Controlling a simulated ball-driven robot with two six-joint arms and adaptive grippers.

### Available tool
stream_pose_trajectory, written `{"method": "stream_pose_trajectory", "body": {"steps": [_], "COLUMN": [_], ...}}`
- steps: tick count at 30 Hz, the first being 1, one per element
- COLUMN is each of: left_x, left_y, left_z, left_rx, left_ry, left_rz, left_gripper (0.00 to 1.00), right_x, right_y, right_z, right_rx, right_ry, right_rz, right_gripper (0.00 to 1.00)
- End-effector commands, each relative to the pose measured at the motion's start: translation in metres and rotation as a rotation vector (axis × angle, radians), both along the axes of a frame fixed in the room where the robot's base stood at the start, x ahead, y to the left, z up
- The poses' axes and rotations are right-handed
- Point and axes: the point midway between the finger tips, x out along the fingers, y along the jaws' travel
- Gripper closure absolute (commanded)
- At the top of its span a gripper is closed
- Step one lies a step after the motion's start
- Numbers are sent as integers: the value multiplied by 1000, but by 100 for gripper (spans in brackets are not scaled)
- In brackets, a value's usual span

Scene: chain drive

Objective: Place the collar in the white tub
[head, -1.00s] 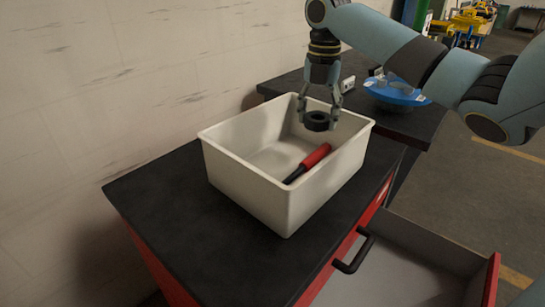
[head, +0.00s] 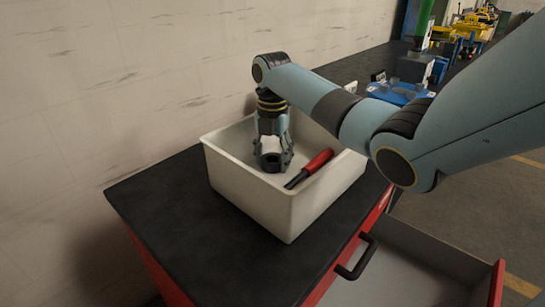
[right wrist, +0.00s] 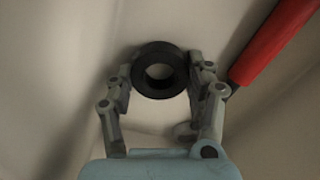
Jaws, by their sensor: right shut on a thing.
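The collar is a short black ring (head: 271,162); it also shows in the right wrist view (right wrist: 160,70). My right gripper (head: 272,158) is shut on it, with a finger on either side of the ring in the right wrist view (right wrist: 163,75). The white tub (head: 243,195) stands on the dark cabinet top. The gripper and collar are down inside the tub's walls, left of the red-handled tool. I cannot tell whether the collar touches the tub floor. My left gripper is not in view.
A tool with a red handle (head: 318,162) lies in the tub, close to the right gripper's finger (right wrist: 270,45). The black cabinet top (head: 170,220) is clear in front. An open drawer (head: 410,275) juts out at lower right. A blue object (head: 398,93) stands behind.

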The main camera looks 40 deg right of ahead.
Motion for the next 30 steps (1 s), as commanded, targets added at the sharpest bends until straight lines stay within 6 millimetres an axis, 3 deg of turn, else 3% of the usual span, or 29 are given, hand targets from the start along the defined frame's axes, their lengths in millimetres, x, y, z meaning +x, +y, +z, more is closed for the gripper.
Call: {"method": "stream_pose_trajectory", "body": {"steps": [8, 9, 13, 23, 26, 30], "left_x": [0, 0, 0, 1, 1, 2], "left_y": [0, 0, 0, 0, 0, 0], "left_z": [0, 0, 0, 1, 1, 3], "left_rx": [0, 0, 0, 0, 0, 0], "left_ry": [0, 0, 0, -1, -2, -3], "left_rz": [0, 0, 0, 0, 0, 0], "left_gripper": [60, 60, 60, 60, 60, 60], "right_x": [1, 0, 0, 0, 1, 2], "right_y": [0, 0, 0, 0, -1, -1], "right_z": [-1, -2, -1, 2, 13, 42], "right_rx": [0, 0, 0, 0, 0, -1], "right_ry": [-2, -1, -1, -2, -4, -6], "right_rz": [0, 0, 0, 0, 0, -1], "right_gripper": [97, 42, 25, 23, 23, 23]}}
